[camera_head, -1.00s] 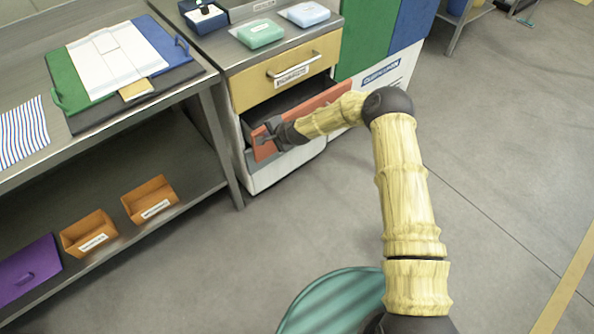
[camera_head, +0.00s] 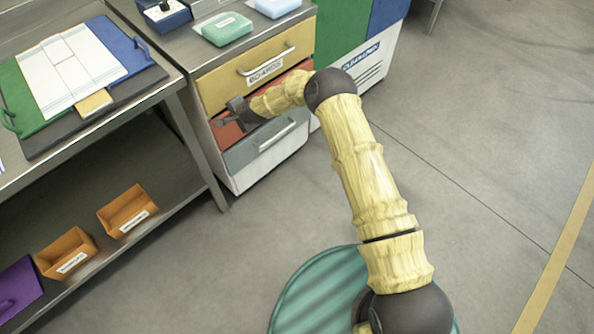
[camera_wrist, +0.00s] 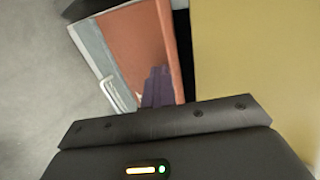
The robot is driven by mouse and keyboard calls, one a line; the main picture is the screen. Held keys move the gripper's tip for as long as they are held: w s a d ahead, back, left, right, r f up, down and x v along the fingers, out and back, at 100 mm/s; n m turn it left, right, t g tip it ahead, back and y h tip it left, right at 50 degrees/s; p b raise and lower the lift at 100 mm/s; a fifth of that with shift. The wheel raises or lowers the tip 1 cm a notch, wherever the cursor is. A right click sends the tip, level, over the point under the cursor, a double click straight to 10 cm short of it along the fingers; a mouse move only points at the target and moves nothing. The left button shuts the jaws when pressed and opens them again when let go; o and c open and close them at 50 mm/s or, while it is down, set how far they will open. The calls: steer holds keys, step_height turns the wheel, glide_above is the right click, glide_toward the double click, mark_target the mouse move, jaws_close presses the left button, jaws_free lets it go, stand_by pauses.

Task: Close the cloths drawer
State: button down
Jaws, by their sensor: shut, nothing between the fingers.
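The drawer unit has a red drawer (camera_head: 230,134) between a yellow drawer (camera_head: 258,74) above and a grey drawer (camera_head: 268,146) below. I cannot read a cloths label; my arm hides much of the red front. In the head view the red drawer is nearly in line with its neighbours. In the wrist view a dark gap shows between the red front (camera_wrist: 135,45) and the yellow one, so it seems slightly out. My gripper (camera_head: 226,114) is shut and empty, its dark purple fingers (camera_wrist: 158,88) at the red front; contact cannot be told.
A steel table (camera_head: 180,78) stands left of the unit, with boards on top and orange bins (camera_head: 127,208) on its lower shelf. A green case (camera_head: 227,30) sits on the unit. A green and blue cabinet (camera_head: 345,35) stands to the right. The floor in front is clear.

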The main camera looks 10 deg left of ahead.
steer(key=shift+s+a+r, duration=0.25)
steer(key=shift+a+r, duration=0.05)
steer(key=shift+a, duration=0.35)
steer(key=s+d+r, duration=0.6)
steer(key=d, duration=0.4)
steer(key=shift+s, duration=0.3)
steer(key=shift+d+r, duration=0.1)
